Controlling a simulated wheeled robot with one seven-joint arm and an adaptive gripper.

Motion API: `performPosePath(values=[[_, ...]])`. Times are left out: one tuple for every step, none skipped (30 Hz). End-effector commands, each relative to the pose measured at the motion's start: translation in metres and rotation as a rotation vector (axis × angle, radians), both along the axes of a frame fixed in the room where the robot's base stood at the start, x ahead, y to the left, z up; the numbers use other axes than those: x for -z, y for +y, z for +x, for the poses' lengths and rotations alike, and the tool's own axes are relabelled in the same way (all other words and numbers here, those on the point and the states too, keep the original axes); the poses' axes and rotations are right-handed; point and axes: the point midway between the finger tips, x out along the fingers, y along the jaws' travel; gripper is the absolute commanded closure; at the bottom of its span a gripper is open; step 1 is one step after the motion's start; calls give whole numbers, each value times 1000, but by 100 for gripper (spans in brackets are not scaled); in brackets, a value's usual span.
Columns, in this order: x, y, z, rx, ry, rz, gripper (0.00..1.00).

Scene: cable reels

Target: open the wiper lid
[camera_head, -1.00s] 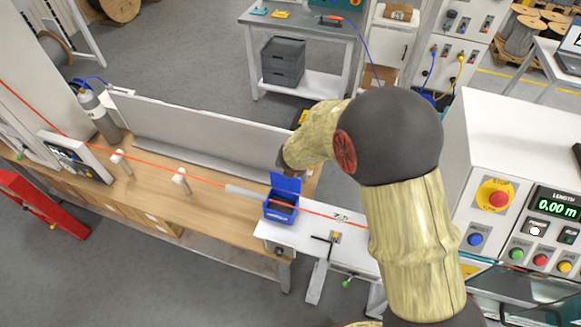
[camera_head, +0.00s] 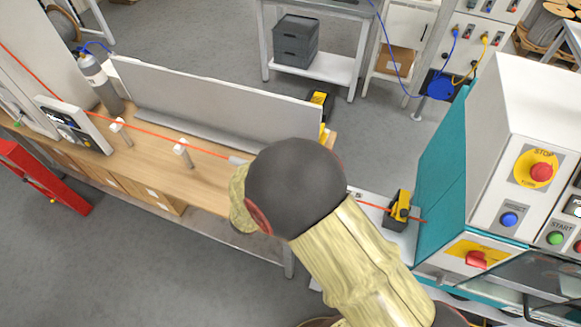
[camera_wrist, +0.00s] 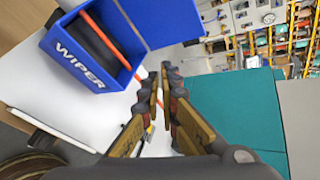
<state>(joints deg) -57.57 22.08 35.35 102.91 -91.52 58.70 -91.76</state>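The blue wiper box (camera_wrist: 92,52), marked WIPER, is at the upper left of the wrist view with a dark pad inside. Its blue lid (camera_wrist: 163,20) stands raised away from the box mouth, so the box is open. The orange cable (camera_wrist: 107,40) runs across the box. My gripper (camera_wrist: 165,80) is to the right of the box and apart from it; its fingertips are close together with nothing seen between them. In the head view my arm hides the box and the gripper.
A wooden bench (camera_head: 88,153) with a grey upright panel (camera_head: 215,101) and white cable posts is at left. A teal and white machine (camera_head: 446,168) with a stop button stands at right. A yellow and black device (camera_head: 398,211) sits on the cable line before it.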

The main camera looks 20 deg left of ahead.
Motion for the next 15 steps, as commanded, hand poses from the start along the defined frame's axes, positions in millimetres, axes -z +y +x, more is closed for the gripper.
performPosePath(values=[[13,10,-12,-76,-66,-99,100],[11,15,-18,-115,-109,-154,100],[9,23,-25,-163,-165,-219,100],[6,29,-31,-195,-205,-262,100],[3,34,-36,-224,-243,-299,100],[-1,41,-43,-256,-288,-342,100],[-3,46,-49,-278,-319,-370,100],[-5,49,-53,-295,-345,-393,100],[-9,54,-58,-315,-376,-416,100],[-10,56,-61,-324,-394,-430,100],[-12,58,-64,-333,-406,-441,100],[-14,60,-65,-340,-421,-451,100],[-15,61,-66,-344,-427,-456,100],[-16,61,-65,-344,-430,-458,100],[-17,61,-62,-343,-431,-459,100]])
